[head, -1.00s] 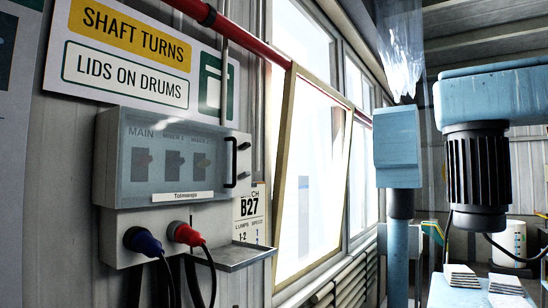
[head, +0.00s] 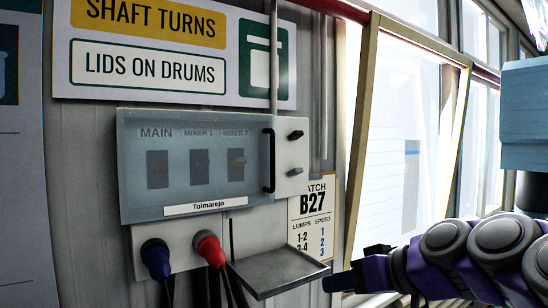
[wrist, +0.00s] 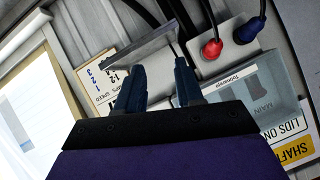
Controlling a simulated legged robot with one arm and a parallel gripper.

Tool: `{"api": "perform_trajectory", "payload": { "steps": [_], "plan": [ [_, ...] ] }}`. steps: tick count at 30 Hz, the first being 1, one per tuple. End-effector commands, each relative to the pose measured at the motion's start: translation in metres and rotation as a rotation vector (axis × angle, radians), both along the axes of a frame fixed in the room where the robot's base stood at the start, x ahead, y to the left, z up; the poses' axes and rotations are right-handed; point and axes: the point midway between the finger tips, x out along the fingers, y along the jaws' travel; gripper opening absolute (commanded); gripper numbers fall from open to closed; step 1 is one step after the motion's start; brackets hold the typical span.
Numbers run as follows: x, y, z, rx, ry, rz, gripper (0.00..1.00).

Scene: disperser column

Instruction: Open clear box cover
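The clear box cover (head: 190,192) is a translucent grey-blue panel lying shut over the front of the wall box, with MAIN and mixer switches dimly visible behind it. A black upright handle (head: 268,160) is at its right edge. The cover also shows, rotated, in the wrist view (wrist: 284,80), partly hidden by my gripper; the handle is not visible there. My gripper (head: 352,268) is low and right of the box in the head view, apart from the handle. In the wrist view its two dark fingers (wrist: 158,88) are spread with nothing between them.
A metal shelf (head: 278,270) juts out below the box, close to my gripper. Blue (head: 155,260) and red (head: 209,248) plugs with cables hang under the cover. A tilted window frame (head: 362,130) stands to the right.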

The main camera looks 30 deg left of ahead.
Motion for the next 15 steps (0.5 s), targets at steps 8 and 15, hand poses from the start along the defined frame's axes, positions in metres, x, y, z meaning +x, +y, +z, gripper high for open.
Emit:
{"api": "perform_trajectory", "payload": {
  "steps": [8, 15],
  "plan": [
    [0.054, 0.036, 0.141, 0.248, -0.288, 0.094, 0.37],
    [0.073, 0.047, 0.211, 0.371, -0.464, 0.12, 0.37]
  ]
}}
